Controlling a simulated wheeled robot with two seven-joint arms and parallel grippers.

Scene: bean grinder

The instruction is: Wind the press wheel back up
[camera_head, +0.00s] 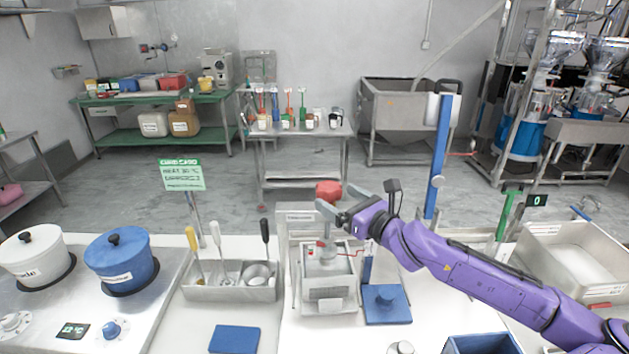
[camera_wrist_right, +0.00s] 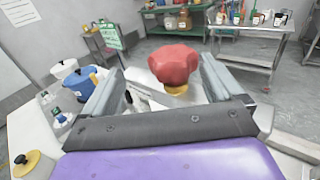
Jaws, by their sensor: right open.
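The press wheel is a red lobed knob (camera_head: 328,191) on top of the grey press (camera_head: 297,218); it also shows large in the right wrist view (camera_wrist_right: 175,65), on a yellowish hub. My purple right arm reaches in from the right. My right gripper (camera_head: 335,203) is open at the wheel, and in the wrist view its two grey fingers stand apart on either side of the wheel. I see gaps between fingers and wheel in the wrist view. Below is the press box with a white label (camera_head: 328,294). My left gripper is not in view.
A tool tray (camera_head: 230,293) with spatulas and a cup stands left of the press. Blue pot (camera_head: 122,260) and white pot (camera_head: 35,255) are further left. A blue upright post (camera_head: 438,160) stands behind my arm.

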